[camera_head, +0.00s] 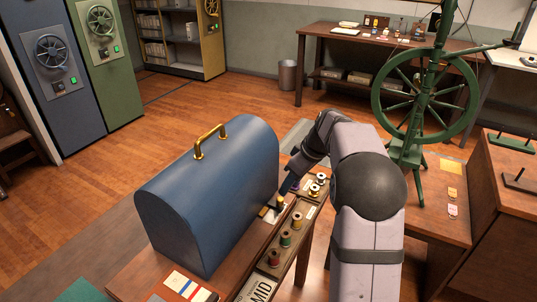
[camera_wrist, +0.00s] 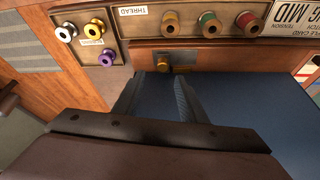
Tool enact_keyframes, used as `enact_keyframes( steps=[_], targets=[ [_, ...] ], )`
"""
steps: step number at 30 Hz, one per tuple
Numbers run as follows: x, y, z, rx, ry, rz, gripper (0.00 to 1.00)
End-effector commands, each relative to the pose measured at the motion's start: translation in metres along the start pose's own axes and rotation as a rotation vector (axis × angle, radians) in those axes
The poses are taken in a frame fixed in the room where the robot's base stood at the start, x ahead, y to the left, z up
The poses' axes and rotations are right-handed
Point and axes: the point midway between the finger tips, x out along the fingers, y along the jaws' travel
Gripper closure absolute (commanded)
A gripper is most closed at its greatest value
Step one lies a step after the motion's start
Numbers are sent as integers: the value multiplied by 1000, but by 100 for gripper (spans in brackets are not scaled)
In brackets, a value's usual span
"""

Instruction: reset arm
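My arm (camera_head: 368,230) reaches over the right side of a blue domed case (camera_head: 205,195) with a brass top handle (camera_head: 210,141). The closed case stands on a wooden table. My gripper (camera_wrist: 160,80) is open and empty in the wrist view, its two dark fingers apart over the blue case side (camera_wrist: 235,110). A brass latch piece (camera_wrist: 178,60) sits just beyond the fingertips; I cannot tell if they touch it. In the head view a brass piece (camera_head: 281,201) also shows at the case's right side, and my fingers are mostly hidden by my wrist.
A thread rack (camera_head: 300,213) with several spools runs along the table beside the case. A green spinning wheel (camera_head: 425,95) stands to the right of my arm. A workbench (camera_head: 385,43) is behind. Cabinets (camera_head: 65,70) stand at left. The floor (camera_head: 240,100) behind the case is clear.

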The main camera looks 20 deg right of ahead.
Motion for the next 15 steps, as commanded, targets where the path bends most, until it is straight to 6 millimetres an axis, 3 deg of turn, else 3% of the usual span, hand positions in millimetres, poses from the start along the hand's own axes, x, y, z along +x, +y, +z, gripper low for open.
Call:
enact_keyframes(
  steps=[4, 8, 15],
  targets=[
    [0, -6, 2, 13, -8, -2, 62],
    [2, -27, 9, 58, -39, -9, 62],
    [9, -104, 52, 232, -159, -9, 62]
  ],
)
